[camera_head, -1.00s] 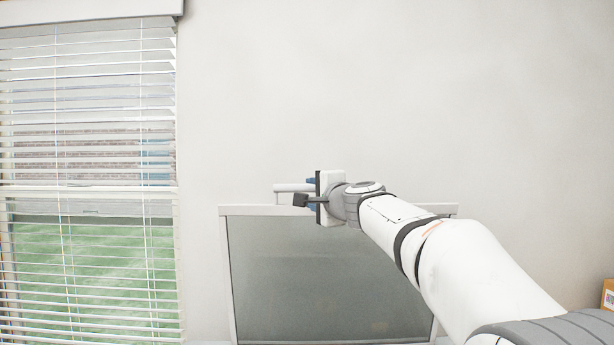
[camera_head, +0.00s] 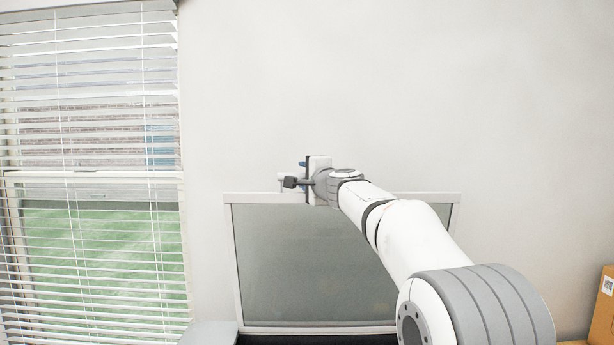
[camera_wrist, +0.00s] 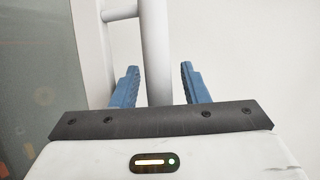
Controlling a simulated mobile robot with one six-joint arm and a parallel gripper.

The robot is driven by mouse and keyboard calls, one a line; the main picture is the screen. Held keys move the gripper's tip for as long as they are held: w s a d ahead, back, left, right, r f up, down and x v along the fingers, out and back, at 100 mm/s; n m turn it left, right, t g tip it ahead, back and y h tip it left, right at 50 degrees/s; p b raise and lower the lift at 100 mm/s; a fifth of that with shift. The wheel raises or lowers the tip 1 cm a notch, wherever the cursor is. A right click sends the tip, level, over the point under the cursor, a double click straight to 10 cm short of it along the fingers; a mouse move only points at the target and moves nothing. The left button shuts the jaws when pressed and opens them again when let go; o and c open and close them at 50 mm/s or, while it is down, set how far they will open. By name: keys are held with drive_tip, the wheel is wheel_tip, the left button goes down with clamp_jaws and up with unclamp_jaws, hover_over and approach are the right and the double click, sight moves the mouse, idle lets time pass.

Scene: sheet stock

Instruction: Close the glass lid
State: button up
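The glass lid (camera_head: 300,265) stands raised, a grey glass panel in a pale frame, in front of the wall in the head view. A white bar handle (camera_head: 284,177) shows at its top edge, left of my gripper (camera_head: 301,170). In the wrist view, the white handle bar (camera_wrist: 157,50) runs between the two blue fingers of my gripper (camera_wrist: 160,72). The fingers are apart, with gaps visible on both sides of the bar. The lid's glass and frame fill the left of that view (camera_wrist: 35,60). My arm hides part of the lid's right side.
A window with white blinds (camera_head: 90,180) is at the left. A cardboard box (camera_head: 602,310) stands at the lower right edge. A pale surface (camera_head: 210,333) and a dark strip show below the lid. The wall above the lid is bare.

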clamp_jaws()
idle(0.3)
drive_tip(key=shift+f, duration=0.15)
